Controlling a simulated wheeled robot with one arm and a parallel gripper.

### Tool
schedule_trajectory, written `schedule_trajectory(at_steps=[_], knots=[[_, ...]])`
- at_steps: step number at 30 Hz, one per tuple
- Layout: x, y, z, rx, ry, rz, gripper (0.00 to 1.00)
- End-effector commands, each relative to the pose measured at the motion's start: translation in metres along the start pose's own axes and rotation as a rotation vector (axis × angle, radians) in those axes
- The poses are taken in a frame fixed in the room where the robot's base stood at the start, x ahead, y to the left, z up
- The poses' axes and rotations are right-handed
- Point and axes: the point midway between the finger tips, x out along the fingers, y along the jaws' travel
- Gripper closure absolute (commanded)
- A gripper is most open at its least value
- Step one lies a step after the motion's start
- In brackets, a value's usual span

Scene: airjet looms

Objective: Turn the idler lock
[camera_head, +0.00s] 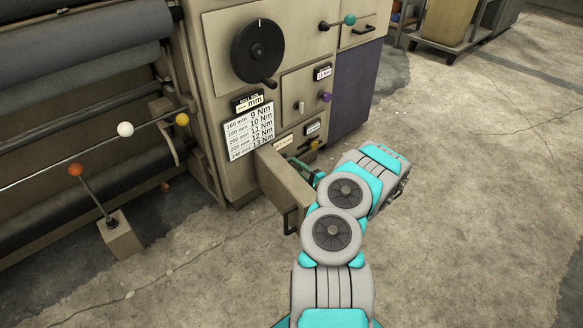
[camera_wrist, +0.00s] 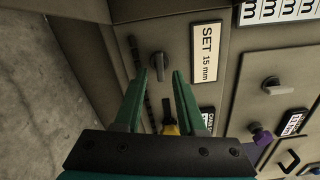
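No readable label names the idler lock, so I cannot tell which control it is. In the wrist view, my gripper (camera_wrist: 160,82) is open, its two green fingers apart and pointing at the machine panel. A small dark turn knob (camera_wrist: 159,62) lies just past the fingertips, beside a "SET 15 mm" label (camera_wrist: 206,54). A yellow-tipped control (camera_wrist: 170,129) shows between the fingers, partly hidden; I cannot tell if anything touches it. In the head view, my arm hides most of the gripper. The yellow knob (camera_head: 315,146) shows low on the panel.
Above are a purple knob (camera_head: 326,97), a grey turn knob (camera_wrist: 272,85), a black handwheel (camera_head: 257,50) and a torque chart (camera_head: 250,130). Rollers and ball-ended levers (camera_head: 75,169) are left. The floor at right (camera_head: 480,190) is clear.

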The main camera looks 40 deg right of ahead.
Motion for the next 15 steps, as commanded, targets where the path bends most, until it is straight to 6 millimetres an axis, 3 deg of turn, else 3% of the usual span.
schedule_trajectory(at_steps=[6, 15], knots=[[0.024, 0.002, 0.000, -0.001, -0.001, 0.001, 0.61], [0.025, 0.001, 0.000, 0.000, 0.000, 0.001, 0.61]])
